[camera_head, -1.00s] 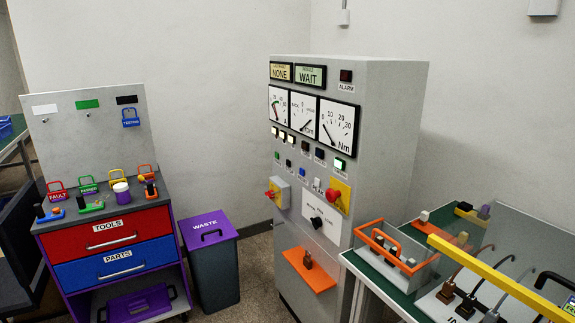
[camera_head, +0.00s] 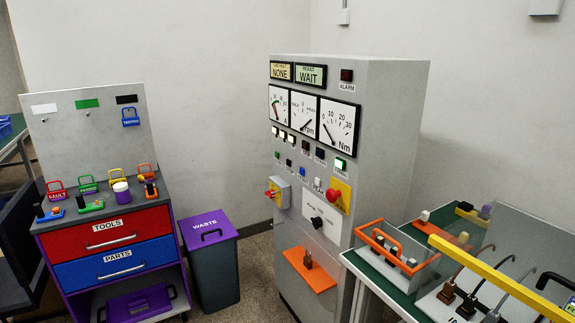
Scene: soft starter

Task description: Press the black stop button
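The grey control cabinet (camera_head: 390,150) stands in the middle of the head view, its front panel turned to the left. A larger black knob (camera_head: 317,222) sits on a white plate lower down. Neither of my grippers is in view, and nothing covers the panel.
A red mushroom button (camera_head: 334,195) on yellow and a red-yellow switch (camera_head: 272,192) stick out from the panel. An orange shelf (camera_head: 309,270) juts out below. A bench with a yellow bar (camera_head: 490,273) stands right; a waste bin (camera_head: 215,270) and tool cart (camera_head: 105,235) stand left.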

